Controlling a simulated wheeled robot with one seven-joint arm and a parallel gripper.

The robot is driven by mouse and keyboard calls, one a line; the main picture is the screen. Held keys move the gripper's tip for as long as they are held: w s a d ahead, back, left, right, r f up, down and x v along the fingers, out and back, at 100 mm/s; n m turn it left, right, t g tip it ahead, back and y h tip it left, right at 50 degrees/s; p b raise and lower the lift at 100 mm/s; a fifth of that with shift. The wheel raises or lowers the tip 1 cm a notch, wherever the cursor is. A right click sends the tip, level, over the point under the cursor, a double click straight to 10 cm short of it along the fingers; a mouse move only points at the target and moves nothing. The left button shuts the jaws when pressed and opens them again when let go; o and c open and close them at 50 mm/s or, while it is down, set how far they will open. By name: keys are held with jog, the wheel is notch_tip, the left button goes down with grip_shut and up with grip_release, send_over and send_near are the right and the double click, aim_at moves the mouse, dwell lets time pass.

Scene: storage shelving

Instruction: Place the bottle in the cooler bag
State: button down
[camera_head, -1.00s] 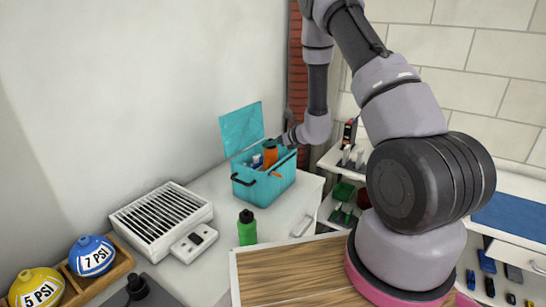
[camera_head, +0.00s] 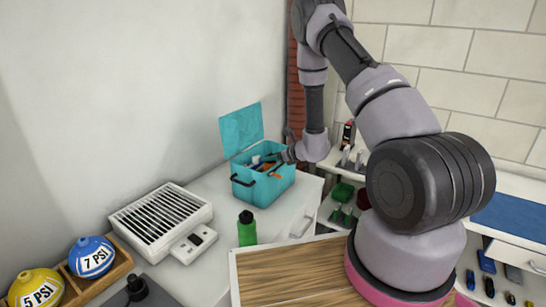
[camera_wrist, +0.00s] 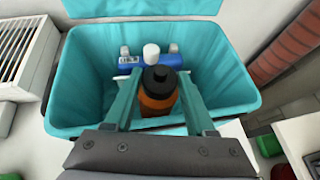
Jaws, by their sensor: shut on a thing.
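The cooler bag (camera_head: 262,192) is teal and stands open on the white counter, its lid (camera_head: 241,129) raised at the back. In the wrist view its teal inner wall (camera_wrist: 225,75) surrounds the bottle. The orange bottle (camera_wrist: 157,103) with a black cap stands upright inside the bag. My gripper (camera_wrist: 158,82) reaches down into the bag with one finger on each side of the bottle, shut on it. A blue item (camera_wrist: 150,62) with white caps lies beyond it in the bag. The bottle's base is hidden, so contact with the floor cannot be told.
A green bottle (camera_head: 247,229) stands on the counter in front of the bag. A white vented box (camera_head: 160,222) is to the left. Blue and yellow balls (camera_head: 91,257) sit in a wooden tray. Shelves (camera_head: 345,178) stand right of the bag.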

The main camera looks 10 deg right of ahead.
jog(key=shift+f, duration=0.3)
jog(key=shift+c, duration=1.2)
grip_release()
jog(key=shift+r, duration=0.1)
